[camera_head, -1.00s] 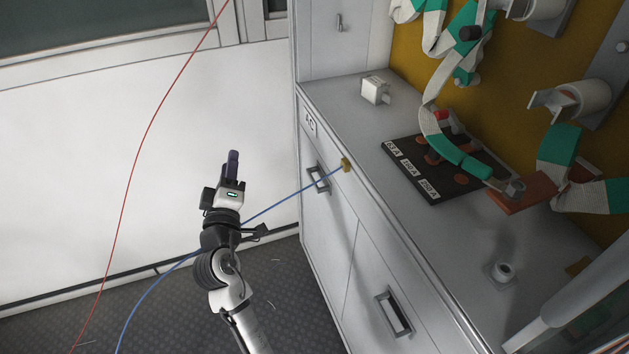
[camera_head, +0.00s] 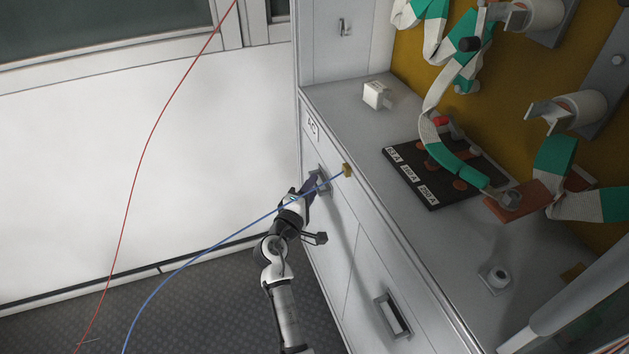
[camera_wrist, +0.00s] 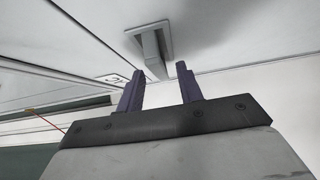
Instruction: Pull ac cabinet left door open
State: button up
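The AC cabinet is grey-white, with an "AC" label (camera_head: 312,126) on its upper front. Its left door (camera_head: 327,232) looks shut. That door's handle (camera_head: 320,181) is a grey bar in a square frame, partly hidden by my gripper in the head view. In the wrist view the handle (camera_wrist: 152,50) stands out from the door just beyond the fingertips. My gripper (camera_wrist: 160,80) is open, its two purple fingers apart with nothing seen between them. The handle bar lies close ahead of the gap, and I cannot tell whether they touch. My gripper (camera_head: 309,187) is at the door front in the head view.
A red cable (camera_head: 150,140) hangs at left. The right door handle (camera_head: 393,315) is lower right. A fuse board (camera_head: 430,190) lies on top.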

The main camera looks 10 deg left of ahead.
jog(key=shift+w+d, duration=0.25)
jog(key=shift+w, duration=1.05)
grip_shut()
